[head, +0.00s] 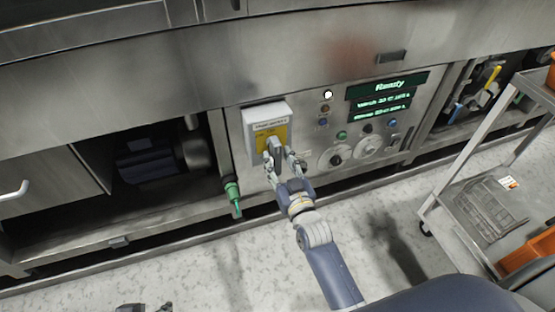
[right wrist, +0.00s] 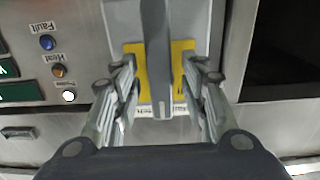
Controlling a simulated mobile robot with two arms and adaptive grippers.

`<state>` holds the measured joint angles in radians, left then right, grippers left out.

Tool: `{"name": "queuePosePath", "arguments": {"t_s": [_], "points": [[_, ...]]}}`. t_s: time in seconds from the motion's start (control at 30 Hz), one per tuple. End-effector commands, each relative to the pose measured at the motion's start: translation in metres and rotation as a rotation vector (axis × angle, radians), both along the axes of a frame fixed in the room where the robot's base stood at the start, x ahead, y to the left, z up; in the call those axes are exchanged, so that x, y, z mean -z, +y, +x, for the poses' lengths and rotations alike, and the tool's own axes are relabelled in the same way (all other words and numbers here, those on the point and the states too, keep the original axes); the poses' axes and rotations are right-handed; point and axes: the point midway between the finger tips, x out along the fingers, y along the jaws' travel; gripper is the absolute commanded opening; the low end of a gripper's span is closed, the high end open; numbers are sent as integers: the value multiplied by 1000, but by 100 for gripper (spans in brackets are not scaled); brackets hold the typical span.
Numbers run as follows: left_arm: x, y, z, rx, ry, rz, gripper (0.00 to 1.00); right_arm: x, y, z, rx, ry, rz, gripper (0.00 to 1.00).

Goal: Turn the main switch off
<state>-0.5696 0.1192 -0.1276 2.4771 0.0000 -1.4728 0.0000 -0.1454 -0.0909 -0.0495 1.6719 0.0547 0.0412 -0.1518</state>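The main switch is a grey-white box (head: 262,117) with a yellow plate and a dark grey handle (head: 276,150) on the washer's front panel. The handle stands roughly upright in the head view. In the right wrist view the handle (right wrist: 157,60) runs down the middle, in front of the yellow plate (right wrist: 183,62). My right gripper (head: 281,156) is open, with one finger on each side of the handle; gaps show between fingers and handle in the right wrist view. A small dark part at the bottom edge, probably my left gripper (head: 145,308), barely shows.
The panel's green display (head: 388,85) reads "Ready" above several buttons and two round dials (head: 336,158). A green-handled valve (head: 233,193) hangs just left of the switch. A metal cart (head: 470,215) stands at right. The open bay at left holds a dark motor (head: 150,165).

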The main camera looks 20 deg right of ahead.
Motion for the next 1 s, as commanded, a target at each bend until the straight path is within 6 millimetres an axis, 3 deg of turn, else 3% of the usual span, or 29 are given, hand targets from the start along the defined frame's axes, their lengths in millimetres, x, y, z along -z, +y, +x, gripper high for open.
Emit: {"name": "queuePosePath", "arguments": {"t_s": [0.2, 0.47, 0.5, 0.67, 1.0], "points": [[-4, -5, 15, 6, -66, -14, 40, 0, 0, 12, 0, 1, 0, 40], [-5, -5, 17, 6, -75, -16, 40, 0, 0, 13, 0, 1, 0, 40], [-5, -5, 17, 6, -75, -16, 40, 0, 0, 13, 0, 1, 0, 38], [-5, -5, 17, 6, -74, -16, 40, 0, 0, 13, 0, 1, 0, 1], [-5, -4, 13, 5, -58, -12, 40, -1, -2, 13, 0, 1, -12, 0]]}}
